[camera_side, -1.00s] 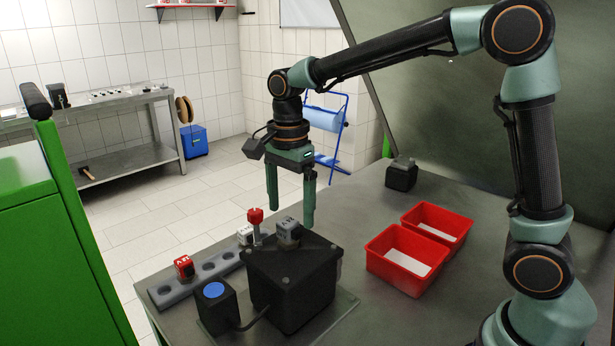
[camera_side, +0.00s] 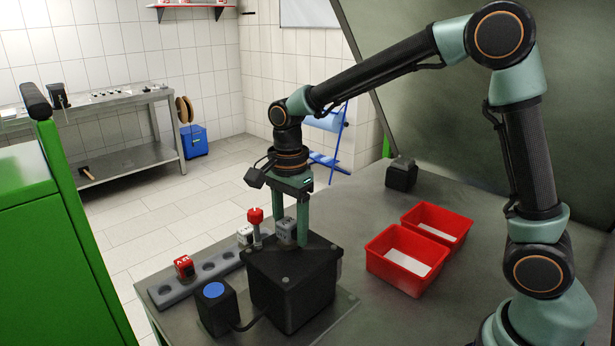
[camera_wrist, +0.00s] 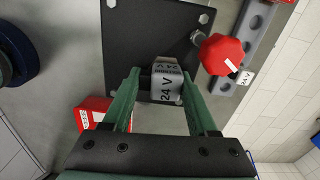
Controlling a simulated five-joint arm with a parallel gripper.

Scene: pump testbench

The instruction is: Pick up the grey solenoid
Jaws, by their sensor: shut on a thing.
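The grey solenoid (camera_side: 287,229) sits on top of the black pump block (camera_side: 292,285) in the side view. In the wrist view the grey solenoid (camera_wrist: 167,84) shows a "24 V" marking. My gripper (camera_side: 290,240) is lowered over the block, with one finger on each side of the solenoid. In the wrist view my gripper (camera_wrist: 160,85) has its fingertips at the solenoid's two sides, shut on it. The solenoid's lower part is hard to see, and I cannot tell any gap below it.
A red knob (camera_side: 255,216) stands close to the left of the solenoid. A grey rack (camera_side: 215,268) holds a red solenoid (camera_side: 184,267) and a white one (camera_side: 245,236). A blue-button box (camera_side: 215,305) is in front. Two red bins (camera_side: 405,266) (camera_side: 437,226) stand right.

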